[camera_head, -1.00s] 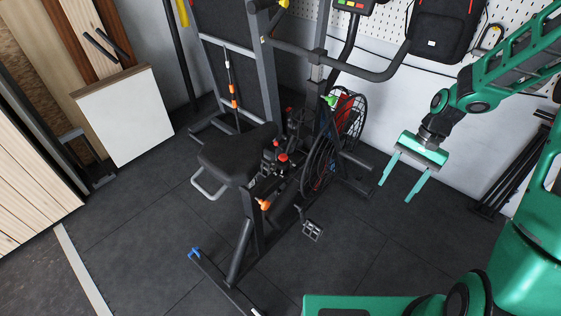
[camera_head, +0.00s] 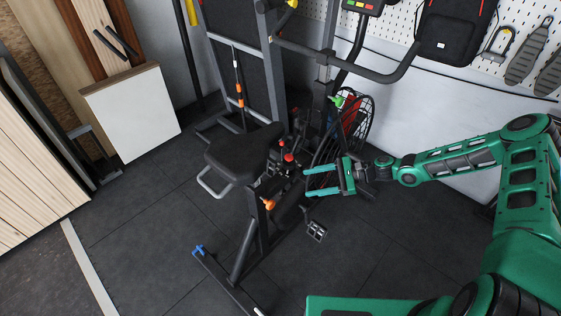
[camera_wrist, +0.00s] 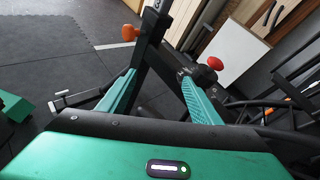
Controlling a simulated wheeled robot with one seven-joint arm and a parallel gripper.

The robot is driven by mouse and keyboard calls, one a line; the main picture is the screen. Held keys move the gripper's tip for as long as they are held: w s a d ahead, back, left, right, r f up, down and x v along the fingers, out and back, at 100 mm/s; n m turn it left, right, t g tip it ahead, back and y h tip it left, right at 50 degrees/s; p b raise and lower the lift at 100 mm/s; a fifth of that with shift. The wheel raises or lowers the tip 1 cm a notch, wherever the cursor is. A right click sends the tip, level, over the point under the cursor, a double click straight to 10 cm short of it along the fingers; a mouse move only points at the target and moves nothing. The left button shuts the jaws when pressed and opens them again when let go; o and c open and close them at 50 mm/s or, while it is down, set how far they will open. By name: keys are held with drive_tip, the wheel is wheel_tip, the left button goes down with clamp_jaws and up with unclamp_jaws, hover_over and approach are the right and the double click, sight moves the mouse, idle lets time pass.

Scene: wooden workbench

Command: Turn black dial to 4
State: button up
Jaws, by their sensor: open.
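My gripper (camera_head: 308,181) is open and empty in the head view, with its two green fingers pointing left at the frame of the exercise bike (camera_head: 246,235). In the wrist view the open fingers (camera_wrist: 160,77) reach towards a black post, with a gap between them. A red knob (camera_wrist: 215,63) stands by the right finger, and an orange knob (camera_wrist: 130,33) is beyond the left one. In the head view a red knob (camera_head: 288,157) and the orange knob (camera_head: 269,203) lie left of the fingertips. I cannot make out the black dial or any numbers on it.
A pedal (camera_head: 317,231) hangs below. A white-faced board (camera_head: 130,112) leans at the left. The dark floor (camera_head: 150,220) in front is mostly clear.

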sight(293, 167)
drive_tip(key=w+a+m+t+y, duration=0.1)
drive_tip(key=w+m, duration=0.1)
drive_tip(key=w+a+m+t+y, duration=0.1)
drive_tip(key=w+t, duration=0.1)
drive_tip(key=w+a+m+t+y, duration=0.1)
drive_tip(key=w+m, duration=0.1)
drive_tip(key=shift+w+f+m, duration=0.1)
drive_tip(key=shift+f+m, duration=0.15)
drive_tip(key=shift+m, duration=0.05)
drive_tip(key=w+a+m+t, duration=0.1)
drive_tip(key=w+a, duration=0.3)
drive_tip(key=a, duration=0.6)
drive_tip(key=shift+a, duration=0.25)
drive_tip(key=shift+w, duration=0.1)
